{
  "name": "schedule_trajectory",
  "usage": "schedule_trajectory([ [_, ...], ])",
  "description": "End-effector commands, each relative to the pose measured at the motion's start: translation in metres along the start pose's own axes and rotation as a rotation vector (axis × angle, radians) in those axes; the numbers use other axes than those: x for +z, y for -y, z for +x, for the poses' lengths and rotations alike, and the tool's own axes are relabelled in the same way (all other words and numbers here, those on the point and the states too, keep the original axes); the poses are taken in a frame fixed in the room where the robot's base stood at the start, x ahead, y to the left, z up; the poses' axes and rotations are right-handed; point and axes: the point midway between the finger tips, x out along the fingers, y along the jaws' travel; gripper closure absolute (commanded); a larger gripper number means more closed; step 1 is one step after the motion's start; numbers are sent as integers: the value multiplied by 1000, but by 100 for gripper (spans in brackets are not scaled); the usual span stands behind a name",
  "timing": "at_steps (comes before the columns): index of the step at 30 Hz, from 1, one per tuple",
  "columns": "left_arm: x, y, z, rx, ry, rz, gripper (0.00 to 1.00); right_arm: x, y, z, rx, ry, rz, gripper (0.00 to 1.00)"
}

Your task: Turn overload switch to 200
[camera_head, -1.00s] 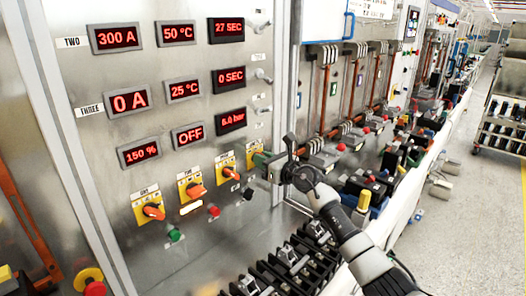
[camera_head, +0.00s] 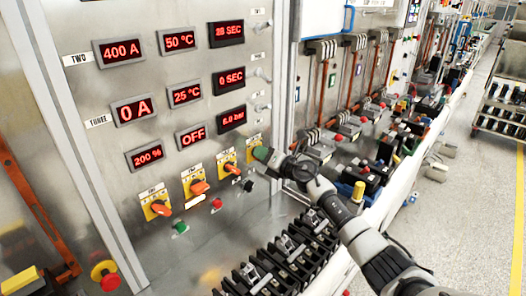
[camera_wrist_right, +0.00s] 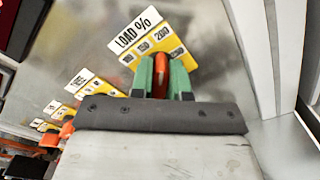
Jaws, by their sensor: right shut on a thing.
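The overload switch is an orange knob (camera_wrist_right: 161,72) on a yellow plate (camera_wrist_right: 178,50) marked "LOAD %" in the right wrist view. In the head view its yellow plate (camera_head: 254,142) is the rightmost of the row, with the knob hidden behind my gripper. My right gripper (camera_wrist_right: 160,82) is shut on the knob, with one green fingertip on each side. It also shows in the head view (camera_head: 263,154). The percent display (camera_head: 149,155) reads 200 %, and the top-left display (camera_head: 122,51) reads 400 A. My left gripper is not in view.
Other orange knobs (camera_head: 160,208) on yellow plates line the panel to the left, above green and red buttons (camera_head: 216,204). A panel edge frame (camera_wrist_right: 260,70) rises close to the right of the switch.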

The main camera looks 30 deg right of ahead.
Motion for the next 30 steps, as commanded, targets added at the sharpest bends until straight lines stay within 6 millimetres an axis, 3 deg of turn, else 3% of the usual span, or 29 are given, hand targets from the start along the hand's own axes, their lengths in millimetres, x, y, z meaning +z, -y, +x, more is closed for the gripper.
schedule_trajectory([
  [17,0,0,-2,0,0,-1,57,1,0,0,-1,2,29,100],
  [18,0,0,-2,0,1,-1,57,1,0,0,-1,2,29,78],
  [22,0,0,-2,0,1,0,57,0,0,0,0,2,28,58],
  [30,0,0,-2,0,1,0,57,0,0,-1,0,1,27,58],
])
